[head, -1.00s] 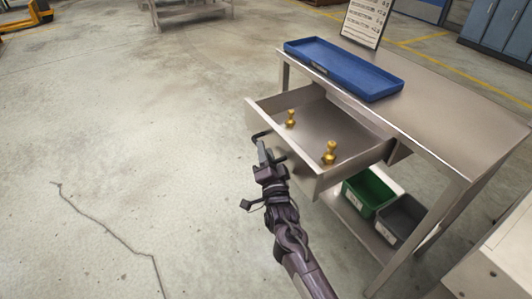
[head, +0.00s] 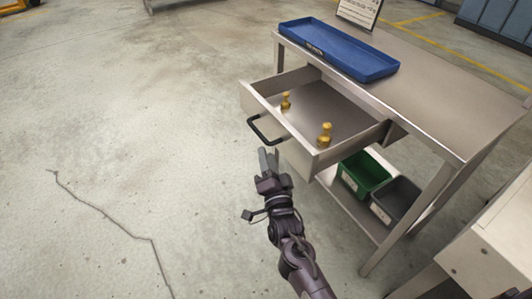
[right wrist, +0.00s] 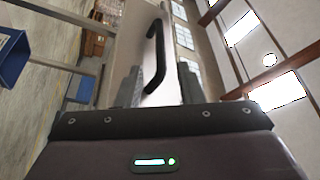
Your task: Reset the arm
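My right gripper (head: 268,160) is in front of the open drawer (head: 305,160) of the steel table, pointing towards it. It is empty, and a small gap shows between it and the black drawer handle (head: 264,131). In the right wrist view the two fingers (right wrist: 160,88) stand apart, with the handle (right wrist: 156,58) and the pale drawer front seen beyond them. Two brass weights, a smaller one (head: 286,102) at the left and a larger one (head: 325,136) at the right, stand upright inside the drawer. My left gripper is not in view.
A blue tray (head: 340,54) lies on the steel table top (head: 440,92), with a printed sign (head: 360,12) behind it. A green bin (head: 364,172) and a grey bin (head: 396,202) sit on the lower shelf. The floor to the left is clear.

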